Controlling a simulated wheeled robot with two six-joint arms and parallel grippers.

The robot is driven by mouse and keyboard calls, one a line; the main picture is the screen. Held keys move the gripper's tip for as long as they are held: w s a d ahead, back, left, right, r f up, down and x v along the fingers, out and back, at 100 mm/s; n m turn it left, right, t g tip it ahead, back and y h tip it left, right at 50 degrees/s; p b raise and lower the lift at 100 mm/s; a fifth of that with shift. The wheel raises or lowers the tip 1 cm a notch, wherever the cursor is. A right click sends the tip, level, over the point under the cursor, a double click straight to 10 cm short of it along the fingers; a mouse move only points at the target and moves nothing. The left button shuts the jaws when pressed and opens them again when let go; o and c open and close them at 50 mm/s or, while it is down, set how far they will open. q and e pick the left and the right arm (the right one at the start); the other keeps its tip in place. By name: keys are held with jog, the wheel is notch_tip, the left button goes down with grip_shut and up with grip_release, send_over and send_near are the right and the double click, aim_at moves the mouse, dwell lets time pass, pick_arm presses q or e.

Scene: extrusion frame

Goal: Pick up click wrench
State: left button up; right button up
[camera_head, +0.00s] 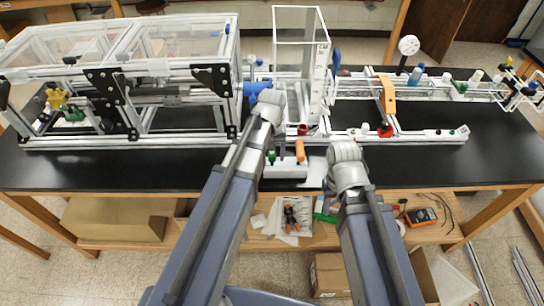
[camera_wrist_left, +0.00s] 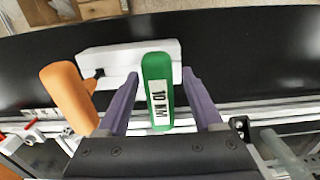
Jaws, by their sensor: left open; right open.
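The green handle (camera_wrist_left: 158,95), labelled "10 NM", looks like the click wrench; it stands at a white holder block (camera_wrist_left: 110,57). The green handle also shows in the head view (camera_head: 271,157), at the white holder (camera_head: 285,171) near the table's front edge. My left gripper (camera_wrist_left: 160,75) is open, with one purple finger on each side of the green handle. I cannot tell whether the fingers touch it. In the head view, only a purple finger of my left gripper (camera_head: 282,148) shows. My right arm ends right of the holder; its gripper is hidden.
An orange handle (camera_wrist_left: 70,97) stands close to the left finger in the wrist view. Behind the holder is an aluminium frame (camera_head: 150,142) with a clear upright box (camera_head: 300,80). The black tabletop (camera_head: 450,170) is clear at the front right.

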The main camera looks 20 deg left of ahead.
pick_arm(q)
grip_shut()
dwell(0.5)
